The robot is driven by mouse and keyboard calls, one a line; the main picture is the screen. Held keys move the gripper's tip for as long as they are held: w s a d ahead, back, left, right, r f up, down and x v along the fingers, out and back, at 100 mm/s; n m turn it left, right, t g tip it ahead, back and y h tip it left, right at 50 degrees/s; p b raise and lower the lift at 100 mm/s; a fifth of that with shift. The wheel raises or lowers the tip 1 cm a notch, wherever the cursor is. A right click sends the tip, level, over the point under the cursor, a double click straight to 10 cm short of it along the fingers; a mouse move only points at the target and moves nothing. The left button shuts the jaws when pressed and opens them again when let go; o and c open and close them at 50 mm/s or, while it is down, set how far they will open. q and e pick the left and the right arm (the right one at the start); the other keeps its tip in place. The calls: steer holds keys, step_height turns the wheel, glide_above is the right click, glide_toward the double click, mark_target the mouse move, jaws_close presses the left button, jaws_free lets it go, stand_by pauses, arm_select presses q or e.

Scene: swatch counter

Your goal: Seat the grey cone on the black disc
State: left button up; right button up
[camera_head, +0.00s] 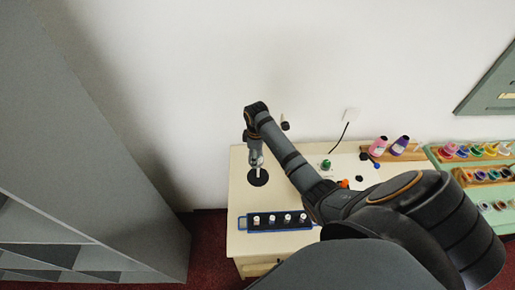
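The black disc (258,178) lies flat near the left end of the cream table. My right gripper (257,163) points down just above it, at the end of the arm coming in from the lower right. A small pale grey piece (257,172) shows between the fingertips and the disc. It may be the grey cone or part of it, but it is too small to tell, and I cannot tell whether it touches the disc. The finger gap is not clear. My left gripper is not in view.
A blue-edged dark rack (247,225) with several pale pegs lies at the table's front. A green spool (326,163), pink cone (378,146) and purple cone (400,145) stand to the right. Coloured items fill a green tray (437,158) further right.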

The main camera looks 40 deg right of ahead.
steer(key=shift+w+d+f, duration=0.1)
steer(key=shift+d+f, duration=0.3)
steer(key=shift+f, duration=0.2)
steer(key=shift+d+f, duration=0.4)
steer(key=shift+f, duration=0.15)
steer(key=shift+a+f, duration=0.25)
steer(key=shift+a, duration=0.1)
steer(key=shift+a+f, duration=0.15)
steer(key=shift+f, duration=0.15)
steer(key=shift+f+b, duration=0.25)
steer(key=shift+b, duration=0.1)
steer(key=shift+f, duration=0.3)
steer(key=shift+d+f+b, duration=0.25)
steer(key=shift+f+b, duration=0.15)
steer(key=shift+f, duration=0.15)
steer(key=shift+a+f+b, duration=0.15)
steer(key=shift+f+b, duration=0.25)
steer(key=shift+f, duration=0.25)
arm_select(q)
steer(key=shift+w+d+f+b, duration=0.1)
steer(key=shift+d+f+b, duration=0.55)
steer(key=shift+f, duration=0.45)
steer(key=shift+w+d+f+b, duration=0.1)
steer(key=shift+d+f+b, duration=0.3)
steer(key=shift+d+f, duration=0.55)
arm_select(e)
steer(key=shift+f, duration=1.9)
